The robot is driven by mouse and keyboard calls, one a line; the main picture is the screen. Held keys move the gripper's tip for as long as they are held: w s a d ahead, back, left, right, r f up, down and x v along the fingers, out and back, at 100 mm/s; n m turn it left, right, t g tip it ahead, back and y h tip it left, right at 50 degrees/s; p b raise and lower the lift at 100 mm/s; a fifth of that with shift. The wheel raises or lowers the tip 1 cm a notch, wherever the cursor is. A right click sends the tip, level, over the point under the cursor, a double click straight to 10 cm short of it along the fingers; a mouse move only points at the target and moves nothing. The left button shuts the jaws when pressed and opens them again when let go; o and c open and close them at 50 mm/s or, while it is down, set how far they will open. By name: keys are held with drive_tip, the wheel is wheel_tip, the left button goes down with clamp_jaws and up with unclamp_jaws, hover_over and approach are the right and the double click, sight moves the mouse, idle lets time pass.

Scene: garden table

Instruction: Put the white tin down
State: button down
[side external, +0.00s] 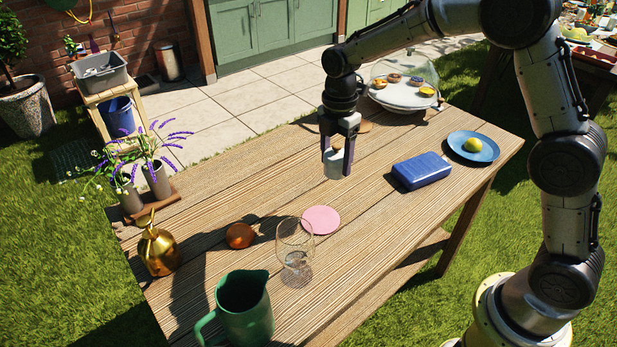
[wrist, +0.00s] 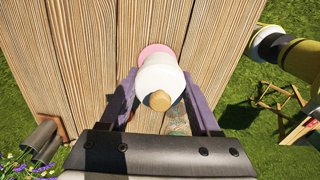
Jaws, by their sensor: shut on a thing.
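The white tin (side external: 334,165) is between the fingers of my gripper (side external: 338,160), above the wooden table (side external: 390,225). My gripper is shut on it. In the wrist view the white tin (wrist: 160,78) shows from above with a round wooden knob (wrist: 160,100) on top, between the two purple fingers of my gripper (wrist: 160,95). I cannot tell exactly how far its base is from the table top. A pink disc (side external: 321,219) lies flat on the table, in front of the tin in the side view. In the wrist view the tin partly covers the pink disc (wrist: 154,49).
A blue case (side external: 421,171) and blue plate (side external: 473,146) are on the right. A domed cake stand (side external: 404,93) is behind.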

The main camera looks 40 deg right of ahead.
drive_tip(key=shift+m, duration=0.5)
drive_tip(key=w+d+f, duration=0.1)
drive_tip(key=w+f, duration=0.2)
drive_tip(key=w, duration=0.1)
drive_tip(key=w+d+f, duration=0.1)
drive_tip(key=w+f, duration=0.2)
drive_tip(key=w, duration=0.2)
drive_tip(key=w+d+f, duration=0.2)
drive_tip(key=w+f, duration=0.1)
drive_tip(key=w, duration=0.1)
drive_tip(key=shift+w+f, duration=0.2)
drive_tip(key=shift+w, duration=0.15)
drive_tip(key=shift+f, duration=1.6)
drive_tip(key=shift+f, duration=0.1)
drive_tip(key=shift+c, duration=0.6)
unclamp_jaws()
